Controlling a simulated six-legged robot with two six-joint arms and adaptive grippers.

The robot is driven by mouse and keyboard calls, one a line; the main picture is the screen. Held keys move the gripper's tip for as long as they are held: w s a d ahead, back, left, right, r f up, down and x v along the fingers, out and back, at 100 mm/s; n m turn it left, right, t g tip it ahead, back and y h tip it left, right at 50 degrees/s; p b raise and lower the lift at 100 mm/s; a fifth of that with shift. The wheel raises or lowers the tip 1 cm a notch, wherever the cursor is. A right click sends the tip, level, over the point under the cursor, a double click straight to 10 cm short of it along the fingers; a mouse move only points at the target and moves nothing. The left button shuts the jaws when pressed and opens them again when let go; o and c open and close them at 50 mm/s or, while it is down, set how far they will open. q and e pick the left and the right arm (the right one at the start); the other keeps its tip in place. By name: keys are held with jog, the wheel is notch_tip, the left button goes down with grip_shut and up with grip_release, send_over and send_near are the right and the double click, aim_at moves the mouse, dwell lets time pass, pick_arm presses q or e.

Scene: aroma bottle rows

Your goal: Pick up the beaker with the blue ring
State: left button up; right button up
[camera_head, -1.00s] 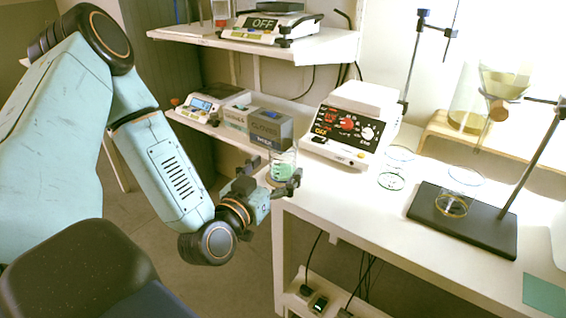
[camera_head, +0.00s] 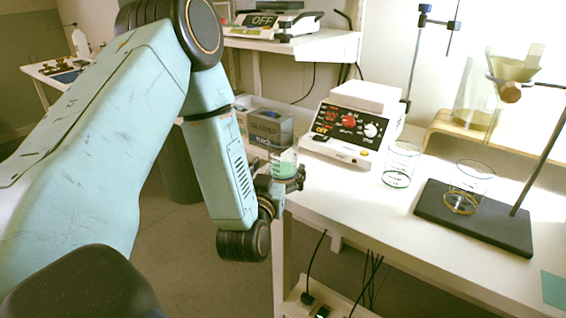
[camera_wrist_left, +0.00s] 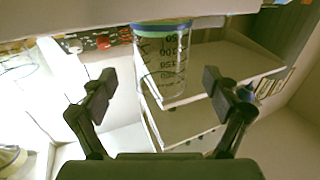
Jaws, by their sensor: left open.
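A clear beaker (camera_head: 285,160) with a greenish tint low down stands at the near left corner of the white table in the head view. In the left wrist view, the beaker (camera_wrist_left: 163,62) shows dark volume marks and a blue ring with green beside it at its upper end in the picture. My left gripper (camera_head: 278,177) is open at the beaker, with fingers toward both sides of it. In the wrist view, the beaker is between the two fingers (camera_wrist_left: 159,90) and looks a little beyond their tips. Contact is not visible. My right gripper is not in view.
A green-ringed beaker (camera_head: 398,166) stands to the right. A yellow-ringed beaker (camera_head: 468,186) stands on a black stand base (camera_head: 475,222). A white device with knobs (camera_head: 352,128) stands behind the beaker, and grey boxes (camera_head: 268,126) are at left. The front middle table is clear.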

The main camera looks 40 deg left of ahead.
aim_at(279, 167)
pick_arm(q)
jog(key=b+x, duration=0.1)
jog(key=x, duration=0.1)
jog(key=f+b+x, duration=0.1)
jog(key=x, duration=0.2)
jog(key=shift+w+a+f, duration=0.1)
jog(key=shift+w+a, duration=0.05)
jog(key=shift+a, duration=0.05)
jog(key=shift+w+a, duration=0.1)
jog(key=shift+w, duration=0.2)
jog(key=shift+s, duration=0.1)
jog(key=c, duration=1.4)
